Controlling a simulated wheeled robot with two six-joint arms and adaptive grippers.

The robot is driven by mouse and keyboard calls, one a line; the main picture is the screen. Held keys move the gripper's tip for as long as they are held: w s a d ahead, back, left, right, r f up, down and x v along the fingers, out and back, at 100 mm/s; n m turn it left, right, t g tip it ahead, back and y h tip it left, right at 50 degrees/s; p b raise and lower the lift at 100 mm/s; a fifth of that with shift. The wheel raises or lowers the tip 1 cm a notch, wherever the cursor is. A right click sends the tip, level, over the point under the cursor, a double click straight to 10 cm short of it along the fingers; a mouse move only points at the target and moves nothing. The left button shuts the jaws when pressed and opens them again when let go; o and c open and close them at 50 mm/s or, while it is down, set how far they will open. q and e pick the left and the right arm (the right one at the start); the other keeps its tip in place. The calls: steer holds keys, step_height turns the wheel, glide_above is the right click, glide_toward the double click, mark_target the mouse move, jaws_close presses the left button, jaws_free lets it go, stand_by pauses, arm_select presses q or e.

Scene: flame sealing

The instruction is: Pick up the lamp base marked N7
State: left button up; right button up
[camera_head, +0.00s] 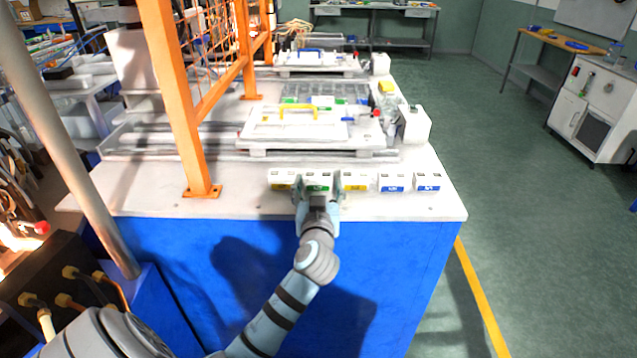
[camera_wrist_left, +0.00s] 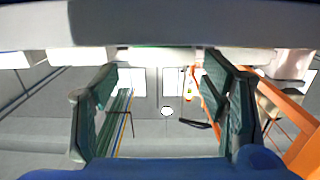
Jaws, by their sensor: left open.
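Several white lamp bases with coloured labels stand in a row near the table's front edge. From left they are a yellow-labelled base (camera_head: 282,175), a green-labelled base (camera_head: 318,176), another yellow-labelled base (camera_head: 355,176), a blue-labelled base (camera_head: 391,178) and a second blue-labelled base (camera_head: 428,177). The label text is too small to read surely, so I cannot tell which is N7. My left gripper (camera_head: 318,190) is open, with its fingers either side of the green-labelled base. In the left wrist view, the open fingers (camera_wrist_left: 160,62) flank that base, mostly hidden along the top. My right gripper is out of view.
Neighbouring bases stand close to both fingers. Behind the row lies a white fixture plate (camera_head: 310,132) with a yellow handle (camera_head: 298,109). An orange frame post (camera_head: 178,110) rises at left. The table top (camera_head: 240,204) is bare left of the row.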

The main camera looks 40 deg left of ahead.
mark_target(318, 178)
arm_select(q)
steer(key=x, duration=0.4)
steer(key=shift+s+a, duration=0.1)
steer(key=shift+s, duration=0.05)
steer(key=c, duration=0.9)
